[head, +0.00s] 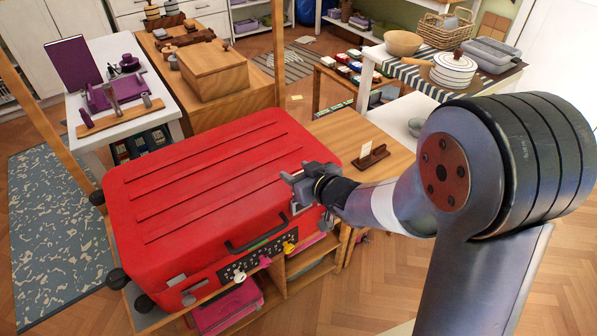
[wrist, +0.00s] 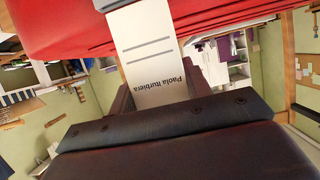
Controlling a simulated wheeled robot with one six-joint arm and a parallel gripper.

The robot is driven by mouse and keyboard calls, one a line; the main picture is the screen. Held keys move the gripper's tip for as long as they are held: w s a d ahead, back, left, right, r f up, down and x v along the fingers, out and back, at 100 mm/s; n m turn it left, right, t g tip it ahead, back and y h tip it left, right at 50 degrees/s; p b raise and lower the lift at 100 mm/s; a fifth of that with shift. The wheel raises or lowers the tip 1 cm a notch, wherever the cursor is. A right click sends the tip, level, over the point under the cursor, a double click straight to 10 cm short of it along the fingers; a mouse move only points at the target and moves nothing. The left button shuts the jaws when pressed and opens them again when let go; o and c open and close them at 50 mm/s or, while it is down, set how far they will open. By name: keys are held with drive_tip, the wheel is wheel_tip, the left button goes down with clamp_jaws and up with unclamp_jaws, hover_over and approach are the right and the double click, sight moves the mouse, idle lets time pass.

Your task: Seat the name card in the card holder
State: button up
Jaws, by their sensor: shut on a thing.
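My gripper (head: 290,180) is at the right end of the big red suitcase (head: 215,185), close to its front corner. It is shut on the white name card (wrist: 150,50), which shows printed lines and the name "Paola Iturbiera" upside down in the wrist view. The card reaches from between my fingers (wrist: 160,95) to the top edge of that view, in front of the red side; its far end is cut off. A small pale fitting (wrist: 110,4), perhaps the card holder, shows beside the card on the red side. I cannot tell whether they touch.
The suitcase lies on a low wooden shelf unit, with a dark handle (head: 258,238) and coloured knobs on its front. A wooden stand (head: 372,157) with a small white slip is on the wooden top to the right. A wooden box (head: 213,70) stands behind.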

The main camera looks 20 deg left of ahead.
drive_tip(key=shift+f, duration=0.2)
drive_tip(key=shift+f+b, duration=0.3)
drive_tip(key=shift+b, duration=0.2)
drive_tip(key=shift+f+b, duration=1.75)
drive_tip(key=shift+f, duration=0.25)
drive_tip(key=o, duration=1)
drive_tip(key=shift+s, duration=0.1)
drive_tip(key=shift+d, duration=0.1)
drive_tip(key=p+v, duration=0.2)
drive_tip(key=v, duration=0.8)
drive_tip(key=shift+s+d+r, duration=0.2)
drive_tip(key=shift+d+r, duration=0.05)
